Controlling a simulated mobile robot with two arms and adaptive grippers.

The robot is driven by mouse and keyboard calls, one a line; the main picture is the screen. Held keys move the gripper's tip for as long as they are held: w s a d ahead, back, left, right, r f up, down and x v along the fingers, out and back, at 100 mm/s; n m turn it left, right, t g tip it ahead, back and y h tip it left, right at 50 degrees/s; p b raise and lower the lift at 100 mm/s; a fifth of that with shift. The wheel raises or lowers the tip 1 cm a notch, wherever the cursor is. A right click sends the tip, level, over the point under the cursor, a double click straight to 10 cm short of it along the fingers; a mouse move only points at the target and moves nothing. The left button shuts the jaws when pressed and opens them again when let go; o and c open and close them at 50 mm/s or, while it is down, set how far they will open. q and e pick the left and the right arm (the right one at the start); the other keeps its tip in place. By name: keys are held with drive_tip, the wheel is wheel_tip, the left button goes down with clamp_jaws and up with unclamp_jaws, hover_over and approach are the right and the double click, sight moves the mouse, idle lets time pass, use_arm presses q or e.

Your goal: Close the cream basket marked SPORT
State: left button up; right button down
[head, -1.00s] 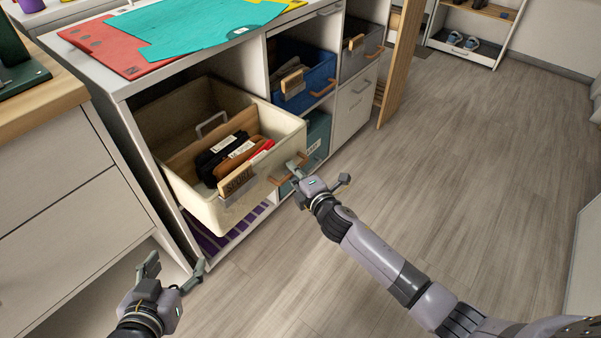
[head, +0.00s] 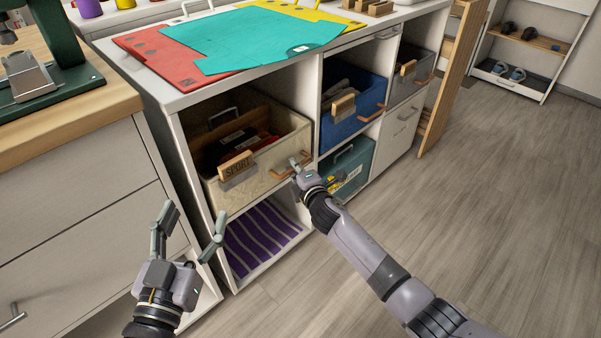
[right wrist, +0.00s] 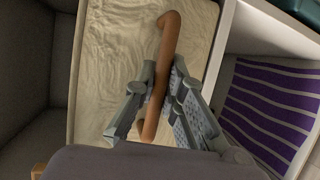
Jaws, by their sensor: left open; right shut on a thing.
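The cream basket (head: 258,176) with a SPORT tag (head: 237,166) sits in the upper left cubby, its front about level with the shelf front or slightly out. Dark and red items show inside it. My right gripper (head: 299,168) is at the basket's front, shut on its copper-brown handle (head: 283,173). In the right wrist view the handle (right wrist: 165,50) runs between the fingers (right wrist: 160,100), with the cream front behind it. My left gripper (head: 190,235) is open and empty, left of the basket and in front of the drawers.
A blue basket (head: 345,122), a grey basket (head: 405,85) and a teal basket (head: 355,165) sit in neighbouring cubbies. A purple striped mat (head: 262,238) lies in the cubby below. Coloured folders (head: 255,45) cover the top. The floor at right is clear.

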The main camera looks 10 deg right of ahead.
drive_tip(key=shift+w+r, duration=0.1)
drive_tip(key=shift+r, duration=0.1)
drive_tip(key=c, duration=1.9)
unclamp_jaws()
drive_tip(key=shift+a, duration=0.2)
drive_tip(key=shift+f, duration=0.15)
drive_tip(key=shift+s+d, duration=0.15)
drive_tip(key=shift+s, duration=0.1)
drive_tip(key=v, duration=1.1)
drive_tip(key=shift+s+d, duration=0.1)
drive_tip(key=shift+s, duration=0.1)
